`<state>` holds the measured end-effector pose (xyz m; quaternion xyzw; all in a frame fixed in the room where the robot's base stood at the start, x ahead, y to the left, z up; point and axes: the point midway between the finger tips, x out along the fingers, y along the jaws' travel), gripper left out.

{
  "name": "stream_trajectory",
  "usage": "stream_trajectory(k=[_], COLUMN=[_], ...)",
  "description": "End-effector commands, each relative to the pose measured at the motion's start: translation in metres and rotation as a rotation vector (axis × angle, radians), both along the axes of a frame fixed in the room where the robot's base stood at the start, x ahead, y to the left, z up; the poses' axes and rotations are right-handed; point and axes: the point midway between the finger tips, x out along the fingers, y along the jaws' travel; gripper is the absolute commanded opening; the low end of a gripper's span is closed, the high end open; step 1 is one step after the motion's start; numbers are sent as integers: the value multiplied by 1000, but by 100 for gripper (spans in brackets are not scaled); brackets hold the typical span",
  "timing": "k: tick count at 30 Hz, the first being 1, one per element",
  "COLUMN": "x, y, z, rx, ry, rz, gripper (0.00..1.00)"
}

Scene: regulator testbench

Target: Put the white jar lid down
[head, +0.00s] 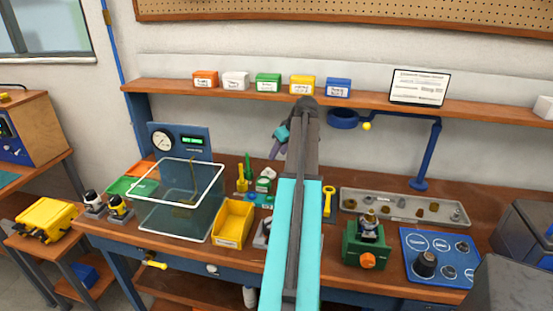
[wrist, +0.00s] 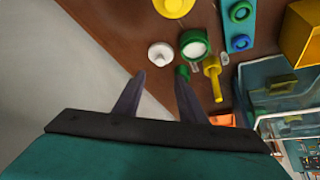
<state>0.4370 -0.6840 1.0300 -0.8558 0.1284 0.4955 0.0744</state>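A small round white lid (wrist: 160,55) with a raised grey centre shows in the wrist view, just beyond my fingertips. It appears to rest on the brown bench top, beside a green ring-shaped jar with a white top (wrist: 195,46). My gripper (wrist: 161,72) has its two dark fingers apart, with a clear gap between them and nothing held. In the head view my gripper (head: 274,156) hangs above the back of the bench, left of my arm. There the green and white jar (head: 263,185) stands below it; I cannot make out the lid surely.
A yellow screwdriver-like tool (wrist: 213,76) lies close to the jar. A clear tank with a white rim (head: 180,205) and a yellow bin (head: 233,223) stand left of my arm. Labelled boxes (head: 268,82) line the shelf above. A grey parts tray (head: 400,207) lies to the right.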

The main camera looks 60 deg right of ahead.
Motion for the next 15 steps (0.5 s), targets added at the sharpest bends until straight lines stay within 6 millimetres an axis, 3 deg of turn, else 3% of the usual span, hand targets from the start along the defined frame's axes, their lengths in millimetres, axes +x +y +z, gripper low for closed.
stream_trajectory(k=[15], x=[-6], y=[2], z=[10], rx=[0], ry=[0], rz=[0], gripper=[37])
